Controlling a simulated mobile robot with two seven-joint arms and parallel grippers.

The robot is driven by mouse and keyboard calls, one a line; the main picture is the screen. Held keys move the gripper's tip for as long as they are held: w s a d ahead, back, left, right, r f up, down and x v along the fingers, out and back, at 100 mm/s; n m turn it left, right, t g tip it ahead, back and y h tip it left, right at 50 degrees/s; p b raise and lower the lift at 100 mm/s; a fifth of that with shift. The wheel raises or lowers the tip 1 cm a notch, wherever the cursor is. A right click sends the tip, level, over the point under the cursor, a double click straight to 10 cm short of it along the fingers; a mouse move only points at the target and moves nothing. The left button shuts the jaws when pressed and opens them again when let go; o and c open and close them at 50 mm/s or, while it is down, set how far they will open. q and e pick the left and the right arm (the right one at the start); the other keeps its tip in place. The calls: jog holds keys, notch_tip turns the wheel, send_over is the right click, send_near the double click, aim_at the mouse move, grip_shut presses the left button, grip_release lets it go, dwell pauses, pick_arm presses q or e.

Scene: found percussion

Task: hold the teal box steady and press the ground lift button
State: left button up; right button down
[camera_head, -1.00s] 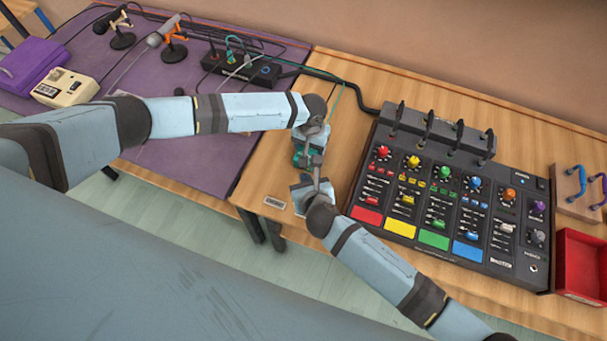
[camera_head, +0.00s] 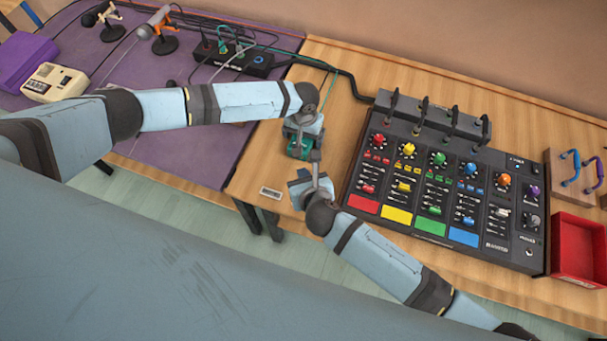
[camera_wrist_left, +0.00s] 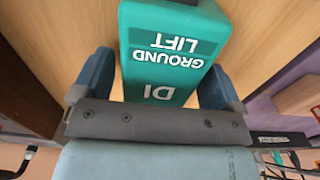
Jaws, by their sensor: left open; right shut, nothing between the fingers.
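The teal box (camera_head: 299,147) sits on the wooden table, left of the mixer, partly covered by my left gripper. In the left wrist view the teal box (camera_wrist_left: 162,72) fills the middle, with "GROUND LIFT" and "DI" upside down in white. My left gripper (camera_head: 303,135) is open. Its two blue fingers (camera_wrist_left: 155,85) stand on either side of the box, with a thin gap visible at the left finger. My right gripper (camera_head: 313,160) is shut and empty, close to the box's near side. The button itself is not clear; a dark patch shows at the top edge of the wrist view.
A black mixer (camera_head: 450,165) with coloured pads stands just right of the grippers. A red tray (camera_head: 579,248) is at far right. A black box with cables (camera_head: 235,62) lies behind, on the purple table (camera_head: 190,150). A small label plate (camera_head: 271,193) is near the front edge.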

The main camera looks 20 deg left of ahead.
pick_arm(q)
notch_tip(320, 180, up, 12)
dwell(0.4)
jog(key=shift+f, duration=0.1)
